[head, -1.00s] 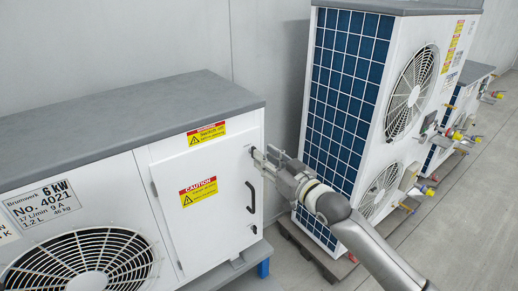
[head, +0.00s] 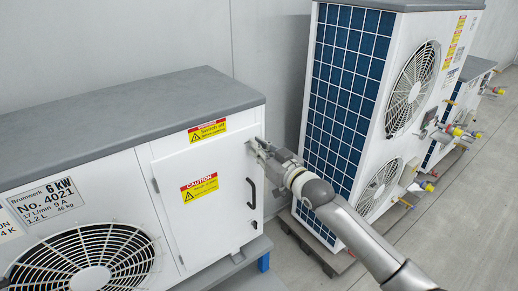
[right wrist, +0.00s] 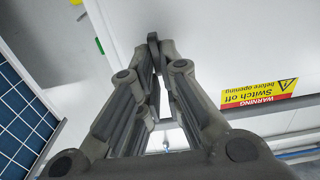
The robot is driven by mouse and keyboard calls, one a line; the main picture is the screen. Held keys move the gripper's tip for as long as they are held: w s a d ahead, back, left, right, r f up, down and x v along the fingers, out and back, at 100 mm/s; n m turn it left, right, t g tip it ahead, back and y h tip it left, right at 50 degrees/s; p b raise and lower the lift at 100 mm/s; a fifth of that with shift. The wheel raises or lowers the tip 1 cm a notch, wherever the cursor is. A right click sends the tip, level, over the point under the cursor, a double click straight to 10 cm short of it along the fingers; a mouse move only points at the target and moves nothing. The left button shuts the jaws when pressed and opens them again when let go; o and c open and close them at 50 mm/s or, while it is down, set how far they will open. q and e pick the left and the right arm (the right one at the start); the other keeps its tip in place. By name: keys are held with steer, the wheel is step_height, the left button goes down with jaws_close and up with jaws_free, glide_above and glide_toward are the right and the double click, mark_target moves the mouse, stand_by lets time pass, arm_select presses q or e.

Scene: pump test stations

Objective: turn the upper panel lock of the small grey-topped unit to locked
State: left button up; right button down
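The small grey-topped unit (head: 165,165) stands at the left in the head view, its white side panel (head: 205,215) closed. The panel has a black curved handle (head: 251,194) and a lower lock (head: 254,224). My right gripper (head: 256,147) is at the panel's upper right corner, over the upper panel lock. In the right wrist view its fingertips (right wrist: 154,50) are close together around the small dark upper lock (right wrist: 153,38), which they mostly hide. I cannot tell the lock's exact angle. My left gripper is not in view.
A taller white unit (head: 417,60) with blue grid fins stands to the right, close to my right arm. Smaller units with pipes and coloured valves stand behind it. A yellow warning label (head: 207,130) is above the panel. Grey floor is free at the lower right.

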steer(key=shift+m, duration=0.4)
stand_by(0.6)
steer(key=shift+w+d+f+m, duration=0.15)
steer(key=shift+d+f+m, duration=0.1)
steer(key=shift+m, duration=2.55)
steer(key=shift+w+d+f+m, duration=0.1)
steer(key=shift+f+m, duration=0.1)
steer(key=shift+m, duration=2.6)
steer(key=shift+w+d+f+m, duration=0.15)
steer(key=shift+d+f+m, duration=0.1)
steer(key=shift+m, duration=2.55)
steer(key=c, duration=1.6)
jaws_free()
steer(key=shift+s, duration=0.1)
